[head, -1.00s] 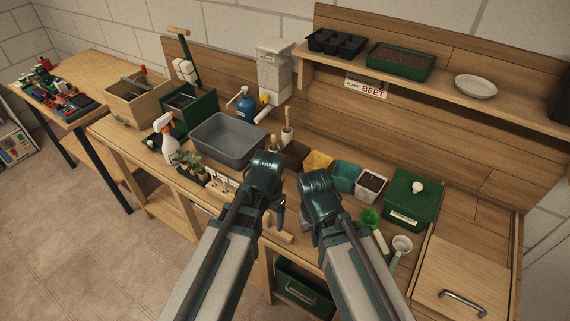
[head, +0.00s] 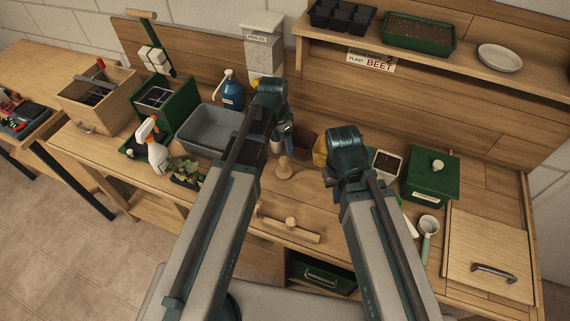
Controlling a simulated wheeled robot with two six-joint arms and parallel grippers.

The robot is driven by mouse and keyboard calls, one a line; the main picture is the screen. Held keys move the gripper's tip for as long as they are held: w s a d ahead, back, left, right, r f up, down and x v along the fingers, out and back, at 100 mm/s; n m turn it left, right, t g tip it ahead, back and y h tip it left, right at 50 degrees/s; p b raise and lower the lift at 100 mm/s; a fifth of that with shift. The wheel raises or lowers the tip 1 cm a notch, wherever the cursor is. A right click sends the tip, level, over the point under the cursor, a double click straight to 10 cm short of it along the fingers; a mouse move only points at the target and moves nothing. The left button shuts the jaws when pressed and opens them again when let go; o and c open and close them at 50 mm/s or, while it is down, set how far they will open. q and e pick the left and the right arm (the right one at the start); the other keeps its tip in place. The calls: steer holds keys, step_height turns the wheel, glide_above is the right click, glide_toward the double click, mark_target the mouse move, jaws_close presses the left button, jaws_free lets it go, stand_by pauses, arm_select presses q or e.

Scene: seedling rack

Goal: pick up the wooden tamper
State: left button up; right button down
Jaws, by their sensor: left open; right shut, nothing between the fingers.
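My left gripper (head: 285,142) is open and points down just above and behind the tamper's handle in the picture. It holds nothing, and its fingers are partly hidden by its own wrist. My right gripper (head: 335,172) is shut and empty, to the right of the tamper. Its fingertips are mostly hidden by its wrist.
A grey tub (head: 210,130), spray bottle (head: 155,148) and seedlings (head: 187,172) stand left. A green box (head: 430,180) and scoop (head: 428,228) are right. A shelf (head: 425,58) runs above.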

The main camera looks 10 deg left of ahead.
mark_target(285, 165)
arm_select(q)
steer(key=shift+w+d+f+b, duration=0.1)
steer(key=shift+w+f+b, duration=0.05)
steer(key=shift+f+b, duration=1.3)
steer(key=shift+w+d+f+b, duration=0.1)
steer(key=shift+d+f+b, duration=0.05)
steer(key=shift+f+b, duration=1.3)
steer(key=shift+w+d+f+b, duration=0.1)
steer(key=shift+w+f+b, duration=0.05)
steer(key=shift+f+b, duration=1.25)
arm_select(e)
step_height(285, 165, down, 9)
steer(key=shift+r, duration=0.2)
arm_select(q)
steer(key=f+b, duration=0.5)
steer(key=shift+w+a+f, duration=0.15)
steer(key=shift+w+f, duration=0.05)
steer(key=shift+w, duration=0.15)
arm_select(e)
step_height(285, 165, down, 5)
steer(key=shift+f, duration=0.15)
arm_select(q)
steer(key=shift+r, duration=0.1)
jaws_close()
